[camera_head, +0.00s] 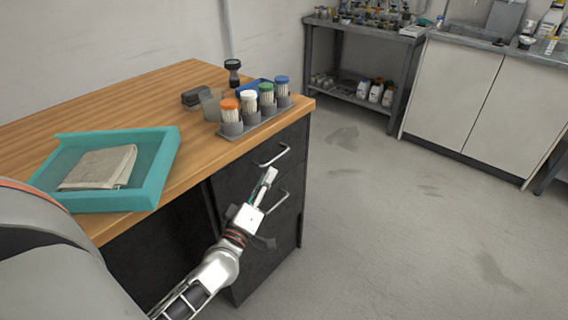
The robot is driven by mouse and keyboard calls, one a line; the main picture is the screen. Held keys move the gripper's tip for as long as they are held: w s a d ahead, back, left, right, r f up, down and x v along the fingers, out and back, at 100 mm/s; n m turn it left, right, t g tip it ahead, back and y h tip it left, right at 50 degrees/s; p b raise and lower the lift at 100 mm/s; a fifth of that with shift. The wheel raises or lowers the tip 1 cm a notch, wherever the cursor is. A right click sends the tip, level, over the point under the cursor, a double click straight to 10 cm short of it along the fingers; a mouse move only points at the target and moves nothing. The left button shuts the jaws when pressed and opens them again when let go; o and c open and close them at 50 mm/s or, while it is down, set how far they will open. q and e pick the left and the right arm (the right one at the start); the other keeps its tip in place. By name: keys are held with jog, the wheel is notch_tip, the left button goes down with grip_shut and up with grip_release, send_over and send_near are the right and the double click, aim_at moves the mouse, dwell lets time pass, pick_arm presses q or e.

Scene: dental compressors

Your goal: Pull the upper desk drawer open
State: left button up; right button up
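The desk's dark drawer unit stands under the right end of a wooden top. The upper drawer (252,160) looks shut, with a silvery bar handle (273,156) on its front. A lower drawer has a similar handle (279,203), partly behind my gripper. My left gripper (269,174) is in front of the drawer unit, its fingertips a little below the upper handle in the picture. The fingers are seen edge-on, so I cannot tell their gap or whether they touch the front. I see nothing held. My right gripper is out of view.
On the desktop are a teal tray (168,163) with a folded cloth (98,168), and a grey rack of several capped containers (233,134) near the edge above the drawers. The floor (400,230) right of the desk is clear. Cabinets (460,90) stand behind.

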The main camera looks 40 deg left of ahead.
aim_at(275, 158)
pick_arm(q)
jog(key=shift+a+x, duration=0.15)
jog(key=shift+x, duration=1.85)
jog(key=shift+a+x, duration=0.15)
jog(key=shift+x, duration=1.85)
jog(key=shift+s+r, duration=0.15)
grip_shut()
